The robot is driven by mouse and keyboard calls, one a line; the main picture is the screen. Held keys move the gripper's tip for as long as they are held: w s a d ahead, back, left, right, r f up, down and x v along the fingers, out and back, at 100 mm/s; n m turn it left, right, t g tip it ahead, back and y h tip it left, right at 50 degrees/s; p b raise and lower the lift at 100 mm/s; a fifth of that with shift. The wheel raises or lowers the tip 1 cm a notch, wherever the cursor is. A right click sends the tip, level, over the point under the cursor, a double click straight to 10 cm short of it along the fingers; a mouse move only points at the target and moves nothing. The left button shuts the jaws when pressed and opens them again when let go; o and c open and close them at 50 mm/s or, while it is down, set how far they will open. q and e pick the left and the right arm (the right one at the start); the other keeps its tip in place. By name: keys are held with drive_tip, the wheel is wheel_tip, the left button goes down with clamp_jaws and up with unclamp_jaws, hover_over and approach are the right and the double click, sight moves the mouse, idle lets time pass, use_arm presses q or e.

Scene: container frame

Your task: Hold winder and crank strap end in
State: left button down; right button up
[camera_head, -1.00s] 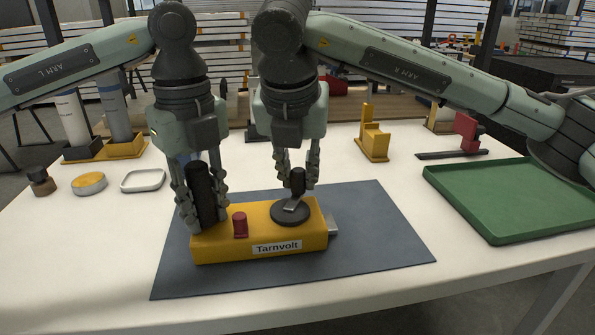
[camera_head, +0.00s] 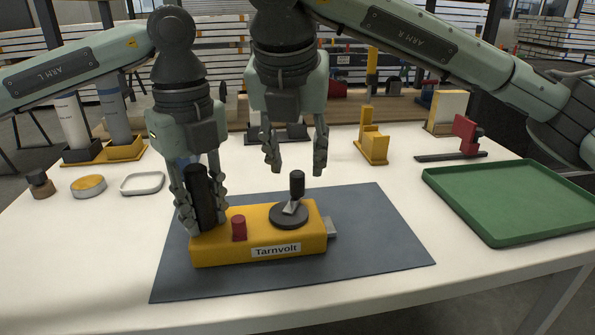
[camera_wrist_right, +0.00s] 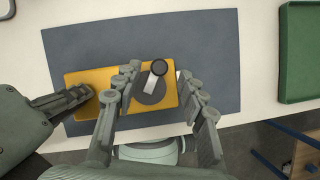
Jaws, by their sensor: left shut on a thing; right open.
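The yellow winder (camera_head: 222,251), labelled Tarnvolt, lies on a dark grey mat. My left gripper (camera_head: 204,205) is shut on its upright black handle (camera_head: 201,195) at the left end. A red knob (camera_head: 239,228) stands beside the handle. On the right of the top is a round dark crank disc (camera_head: 289,218) with a metal arm and a black crank knob (camera_head: 297,184). A grey strap end (camera_head: 332,228) sticks out of the winder's right side. My right gripper (camera_head: 295,160) is open and empty above the crank, apart from it. The crank also shows in the right wrist view (camera_wrist_right: 153,88).
The dark grey mat (camera_head: 370,240) has free room right of the winder. A green tray (camera_head: 510,200) is at the right. A yellow bracket (camera_head: 372,145) and a red clamp (camera_head: 466,132) stand behind. A white dish (camera_head: 143,183) and a round tin (camera_head: 89,185) are at the left.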

drive_tip(key=v, duration=0.7)
drive_tip(key=shift+r, duration=0.3)
drive_tip(key=shift+s, duration=0.1)
use_arm(q)
drive_tip(key=c, duration=1.2)
unclamp_jaws()
drive_tip(key=shift+o, duration=0.2)
